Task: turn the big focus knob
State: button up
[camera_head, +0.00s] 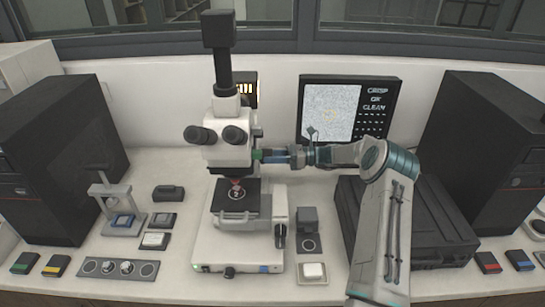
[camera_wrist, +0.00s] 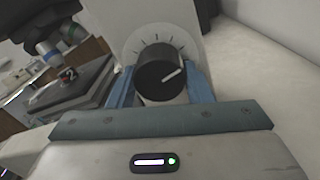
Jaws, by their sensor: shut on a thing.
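The white microscope (camera_head: 228,150) stands in the middle of the bench in the head view. In the wrist view the big focus knob (camera_wrist: 158,72) is round and black, with a white pointer line towards the upper right. It sits on a white face with dark scale marks. The blue fingers of my gripper (camera_wrist: 161,84) are shut on the knob, one on each side. In the head view my gripper (camera_head: 275,156) reaches the microscope's right side from the right, and the knob itself is hidden.
The specimen stage (camera_head: 236,195) is left of my gripper. A monitor (camera_head: 345,108) with a grainy picture stands behind. A dark case (camera_head: 430,225) lies on the right. A small press (camera_head: 122,205) and several small blocks stand on the left. The bench has free room at the front.

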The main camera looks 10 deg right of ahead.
jog(key=o, duration=1)
jog(key=shift+d, duration=0.1)
jog(key=s+d+b, duration=0.2)
jog(key=d+b, duration=0.2)
jog(key=d, duration=0.9)
jog(key=shift+s+d, duration=0.2)
jog(key=shift+d, duration=0.05)
